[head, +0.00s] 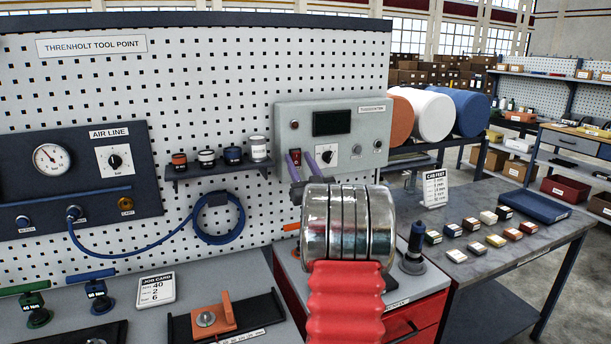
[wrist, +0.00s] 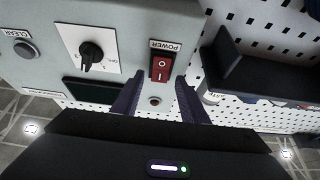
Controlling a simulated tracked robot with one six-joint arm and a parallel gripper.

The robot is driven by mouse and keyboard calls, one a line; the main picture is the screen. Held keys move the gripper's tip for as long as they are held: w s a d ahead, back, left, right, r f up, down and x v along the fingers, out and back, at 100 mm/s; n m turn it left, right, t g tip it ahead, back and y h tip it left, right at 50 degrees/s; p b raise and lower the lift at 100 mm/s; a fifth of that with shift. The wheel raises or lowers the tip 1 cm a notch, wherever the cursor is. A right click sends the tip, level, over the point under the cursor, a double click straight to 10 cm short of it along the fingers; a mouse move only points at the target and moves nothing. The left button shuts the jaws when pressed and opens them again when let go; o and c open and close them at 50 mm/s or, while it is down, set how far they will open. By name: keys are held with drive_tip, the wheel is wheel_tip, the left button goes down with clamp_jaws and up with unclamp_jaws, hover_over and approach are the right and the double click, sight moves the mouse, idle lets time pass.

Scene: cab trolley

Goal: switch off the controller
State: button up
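The controller (head: 350,112) is a pale grey box on the pegboard, with a dark screen (head: 332,122), a knob (head: 327,156) and a red rocker switch (head: 295,157) at its lower left. In the wrist view, upside down, the switch (wrist: 161,67) is labelled POWER and bears I and O marks; I cannot tell which side is pressed. My gripper (head: 303,163) is at the controller's lower left front. Its purple fingers (wrist: 155,90) are apart and empty, with the switch showing between and just beyond their tips. Contact is not clear.
A small shelf with several little pots (head: 207,158) is left of the controller. An air-line panel (head: 82,178) with a blue hose is further left. A job card (head: 156,290) and an orange block stand on the bench. A side table (head: 480,262) holds small boxes.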

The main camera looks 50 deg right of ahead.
drive_tip(key=v, duration=1.3)
drive_tip(key=shift+s+a, duration=0.2)
drive_tip(key=shift+a, duration=0.05)
drive_tip(key=shift+f, duration=0.2)
